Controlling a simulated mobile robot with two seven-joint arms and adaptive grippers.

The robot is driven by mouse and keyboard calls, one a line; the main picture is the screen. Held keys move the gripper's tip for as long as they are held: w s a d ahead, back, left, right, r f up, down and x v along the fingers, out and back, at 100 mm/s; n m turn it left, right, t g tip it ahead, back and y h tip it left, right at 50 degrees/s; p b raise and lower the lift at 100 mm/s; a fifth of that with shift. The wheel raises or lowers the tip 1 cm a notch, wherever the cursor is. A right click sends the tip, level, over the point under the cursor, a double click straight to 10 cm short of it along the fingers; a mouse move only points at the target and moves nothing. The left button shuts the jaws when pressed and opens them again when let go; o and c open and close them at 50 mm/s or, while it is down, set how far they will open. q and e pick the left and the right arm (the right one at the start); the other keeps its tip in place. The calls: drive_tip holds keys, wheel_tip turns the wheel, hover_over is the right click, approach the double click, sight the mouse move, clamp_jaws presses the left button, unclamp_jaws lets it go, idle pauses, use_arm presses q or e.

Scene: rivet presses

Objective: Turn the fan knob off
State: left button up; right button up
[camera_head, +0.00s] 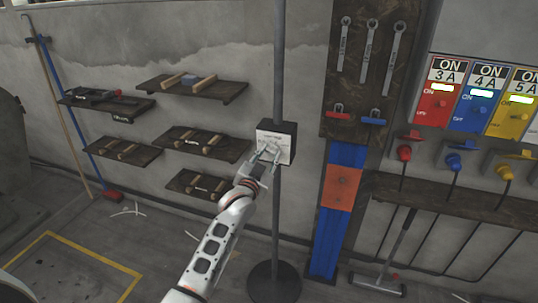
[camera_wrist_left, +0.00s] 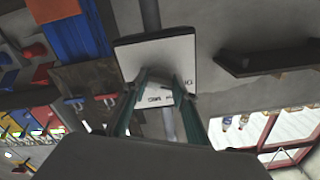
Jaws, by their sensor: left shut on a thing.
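A small control box (camera_head: 287,130) with a white front plate is fixed to a grey pole (camera_head: 279,80). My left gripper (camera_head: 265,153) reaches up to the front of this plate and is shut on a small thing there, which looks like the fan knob. The gripper hides most of the knob in the head view. In the left wrist view the white plate (camera_wrist_left: 180,55) fills the upper middle, and the two fingers (camera_wrist_left: 160,97) come up to it on either side of a small pale part with dark lettering. The knob's setting cannot be read. My right gripper is not in view.
The pole stands on a round dark base (camera_head: 274,284). Wooden wall shelves (camera_head: 205,90) hang left of the box. A blue and orange panel (camera_head: 343,185) and a tool board (camera_head: 368,60) are to its right, with coloured switch boxes (camera_head: 480,100) further right.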

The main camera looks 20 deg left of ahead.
use_arm(q)
drive_tip(key=shift+f, duration=0.1)
drive_tip(key=o, duration=1.1)
drive_tip(key=s, duration=1.2)
drive_tip(key=shift+a, duration=0.2)
drive_tip(key=s+f+g, duration=0.2)
drive_tip(key=s+f, duration=0.8)
drive_tip(key=s+f+g+h, duration=0.1)
drive_tip(key=s+f+g, duration=0.2)
drive_tip(key=s+f, duration=0.7)
drive_tip(key=s+d+f+g, duration=0.1)
drive_tip(key=s+f+g, duration=0.1)
drive_tip(key=s+f, duration=0.8)
drive_tip(key=shift+s+n+g, duration=0.3)
drive_tip(key=shift+s, duration=0.65)
